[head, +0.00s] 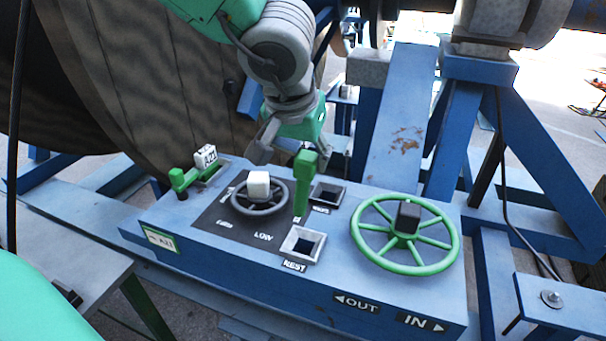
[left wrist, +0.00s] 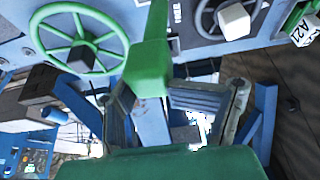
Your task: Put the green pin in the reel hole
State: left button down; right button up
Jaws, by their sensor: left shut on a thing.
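The green pin (head: 303,185) hangs upright in my left gripper (head: 300,150), with its broad head at the fingers. Its lower end is over the panel, left of the far square hole (head: 327,193) and beyond the near hole (head: 302,245) marked REST. The far hole's label is partly hidden by the pin. The pin seems clear of both holes; its exact height cannot be told. In the left wrist view, the pin (left wrist: 150,65) is between the fingers of my left gripper (left wrist: 160,98). My right gripper is not in view.
A green handwheel (head: 405,235) stands right of the holes, and a smaller grey wheel (head: 259,195) with a white knob to their left. The large wooden reel (head: 150,90) rises behind.

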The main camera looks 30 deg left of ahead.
pick_arm(q)
notch_tip(320, 180, up, 2)
jog(key=shift+w+d+r, duration=0.1)
jog(key=shift+d, duration=0.05)
jog(key=shift+a+r, duration=0.2)
jog(key=shift+r, duration=0.35)
jog(key=shift+a+r, duration=0.2)
jog(key=shift+r, duration=0.35)
jog(key=shift+d+r, duration=0.25)
jog(key=shift+r, duration=1.05)
jog(key=shift+a+r, duration=0.1)
jog(key=shift+r, duration=2.25)
jog(key=shift+f, duration=0.1)
